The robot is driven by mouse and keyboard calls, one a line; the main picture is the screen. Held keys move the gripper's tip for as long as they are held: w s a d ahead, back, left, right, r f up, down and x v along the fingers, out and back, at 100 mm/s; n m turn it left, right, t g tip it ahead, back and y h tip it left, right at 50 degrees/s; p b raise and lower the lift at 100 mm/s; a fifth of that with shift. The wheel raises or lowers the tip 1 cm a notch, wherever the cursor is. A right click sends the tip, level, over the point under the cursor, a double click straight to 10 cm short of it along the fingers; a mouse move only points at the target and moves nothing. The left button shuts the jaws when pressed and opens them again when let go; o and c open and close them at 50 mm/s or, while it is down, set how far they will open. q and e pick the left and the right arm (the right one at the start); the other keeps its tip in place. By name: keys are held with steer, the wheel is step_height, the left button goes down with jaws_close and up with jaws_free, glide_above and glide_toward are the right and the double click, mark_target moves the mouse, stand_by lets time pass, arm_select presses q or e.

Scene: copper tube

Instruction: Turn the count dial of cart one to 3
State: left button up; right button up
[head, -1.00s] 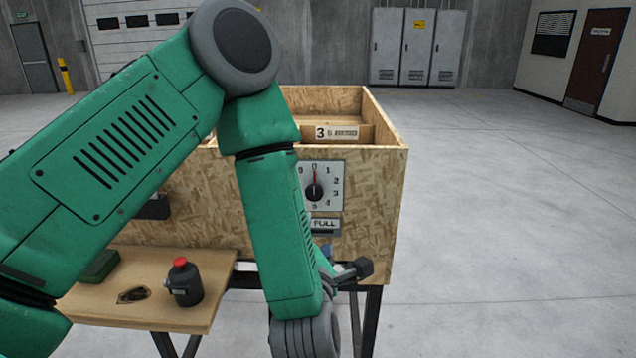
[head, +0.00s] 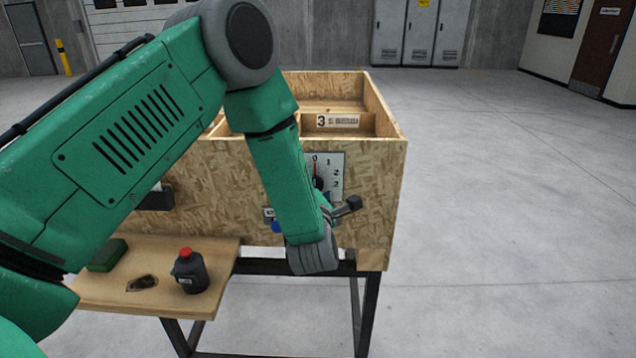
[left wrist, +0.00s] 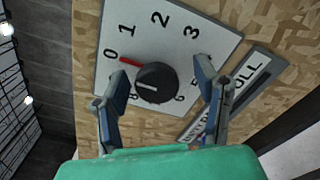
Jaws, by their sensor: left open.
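The count dial is a pale square plate with numbers around a black knob, on the front of the wooden box cart (head: 375,215). In the head view the dial plate (head: 338,168) is partly hidden by my left arm. In the left wrist view the black knob (left wrist: 156,83) shows in full, and its red pointer (left wrist: 130,62) points near 0. The 3 (left wrist: 192,32) is at the plate's upper right. My left gripper (left wrist: 160,88) is open, one finger on each side of the knob; contact cannot be told. My right gripper is not in view.
A FULL sign (left wrist: 240,85) sits beside the dial plate. A wooden side shelf (head: 230,255) holds a black bottle with a red cap (head: 190,270) and a green block (head: 107,254). The floor right of the cart is clear.

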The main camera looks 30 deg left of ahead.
arm_select(q)
steer(key=shift+a, duration=0.45)
steer(key=shift+a+f, duration=0.15)
steer(key=shift+a, duration=0.15)
steer(key=c, duration=1.2)
steer(key=shift+d, duration=0.15)
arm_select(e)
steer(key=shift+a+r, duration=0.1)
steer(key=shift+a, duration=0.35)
arm_select(q)
steer(key=shift+w+d, duration=0.1)
